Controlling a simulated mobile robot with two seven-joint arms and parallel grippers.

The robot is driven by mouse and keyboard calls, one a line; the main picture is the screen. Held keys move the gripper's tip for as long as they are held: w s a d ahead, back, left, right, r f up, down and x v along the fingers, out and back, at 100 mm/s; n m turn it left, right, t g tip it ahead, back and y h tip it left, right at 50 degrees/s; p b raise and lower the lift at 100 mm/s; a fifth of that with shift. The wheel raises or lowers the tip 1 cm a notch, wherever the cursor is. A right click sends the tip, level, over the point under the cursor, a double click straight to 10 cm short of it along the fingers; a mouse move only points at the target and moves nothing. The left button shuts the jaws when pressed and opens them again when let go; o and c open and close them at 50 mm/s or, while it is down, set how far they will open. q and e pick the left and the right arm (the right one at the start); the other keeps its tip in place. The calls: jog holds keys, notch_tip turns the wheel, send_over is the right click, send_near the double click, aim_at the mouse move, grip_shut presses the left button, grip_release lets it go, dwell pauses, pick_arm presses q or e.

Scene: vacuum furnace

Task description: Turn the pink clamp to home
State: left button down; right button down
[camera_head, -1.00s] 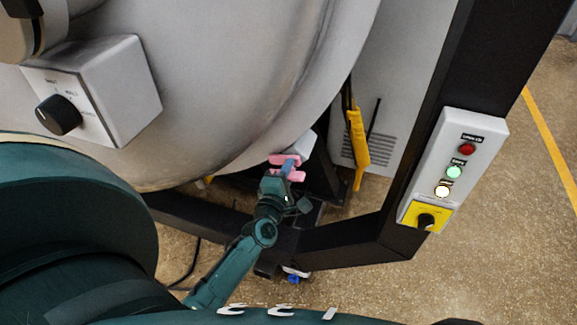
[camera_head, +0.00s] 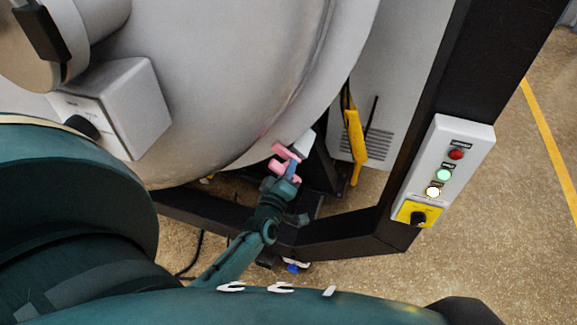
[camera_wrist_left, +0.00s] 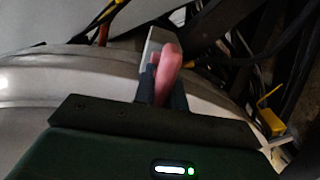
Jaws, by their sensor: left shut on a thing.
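The pink clamp (camera_head: 283,158) sits at the lower rim of the big grey furnace vessel (camera_head: 230,80), beside a light grey block (camera_head: 304,143). My left gripper (camera_head: 290,174) reaches up to it from below and is shut on its near part. In the left wrist view the clamp's rounded pink end (camera_wrist_left: 168,66) stands between the two dark fingers (camera_wrist_left: 162,88), which press on it from both sides. The fingers and hand hide part of the clamp. My right gripper is in neither view.
A dark frame (camera_head: 345,238) runs below and right of the vessel. A yellow-handled item (camera_head: 356,146) hangs on the right. A control panel (camera_head: 445,170) with lights and a yellow switch is on the post. A white box with a black knob (camera_head: 120,100) is at the left.

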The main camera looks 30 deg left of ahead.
pick_arm(q)
jog(key=shift+m, duration=0.5)
jog(key=c, duration=1.4)
grip_release()
jog(key=shift+c, duration=0.2)
jog(key=p+v, duration=0.1)
jog(key=v, duration=1.2)
jog(key=shift+d, duration=0.1)
